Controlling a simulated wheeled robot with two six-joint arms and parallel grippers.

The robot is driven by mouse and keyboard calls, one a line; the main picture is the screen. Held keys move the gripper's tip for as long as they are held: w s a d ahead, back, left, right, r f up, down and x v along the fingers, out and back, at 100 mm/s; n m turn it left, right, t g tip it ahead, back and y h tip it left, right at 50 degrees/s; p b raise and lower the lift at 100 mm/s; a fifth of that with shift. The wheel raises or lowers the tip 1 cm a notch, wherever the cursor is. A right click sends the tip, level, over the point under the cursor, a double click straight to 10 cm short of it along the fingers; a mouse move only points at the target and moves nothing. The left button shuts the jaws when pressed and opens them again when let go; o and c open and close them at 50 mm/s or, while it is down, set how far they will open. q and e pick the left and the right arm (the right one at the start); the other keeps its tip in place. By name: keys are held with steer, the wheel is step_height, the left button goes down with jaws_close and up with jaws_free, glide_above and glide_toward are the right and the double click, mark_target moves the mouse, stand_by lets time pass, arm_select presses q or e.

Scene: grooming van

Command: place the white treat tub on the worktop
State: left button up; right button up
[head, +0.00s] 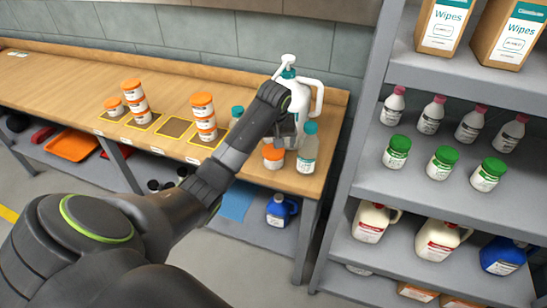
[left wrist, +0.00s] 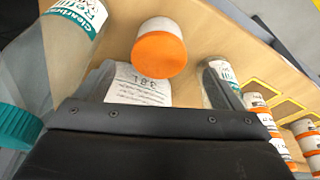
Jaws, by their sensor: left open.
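White tubs with orange lids stand on the wooden worktop (head: 60,72); I cannot tell which one the task means. One tub (head: 273,155) stands alone near the front edge, just below my left gripper (head: 284,132) in the head view. In the left wrist view this lone tub (left wrist: 160,52) stands beyond the gripper, apart from it. My left gripper is open. A white labelled surface (left wrist: 137,88) shows close by, partly hidden by the gripper; I cannot tell what it belongs to. My right gripper is out of view.
A white pump jug (head: 302,100) stands behind the gripper. Teal-capped bottles flank it, one at right (head: 308,150), one at left (head: 237,113). Stacked tubs (head: 204,117) and a yellow-edged empty patch (head: 175,128) lie further left. A grey shelf rack (head: 385,175) stands at right.

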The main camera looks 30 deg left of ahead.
mark_target(273, 150)
arm_select(q)
steer(key=shift+p+x, duration=0.7)
steer(key=shift+x, duration=3.05)
steer(key=shift+w, duration=0.1)
steer(key=c, duration=1.2)
steer(key=shift+r, duration=0.1)
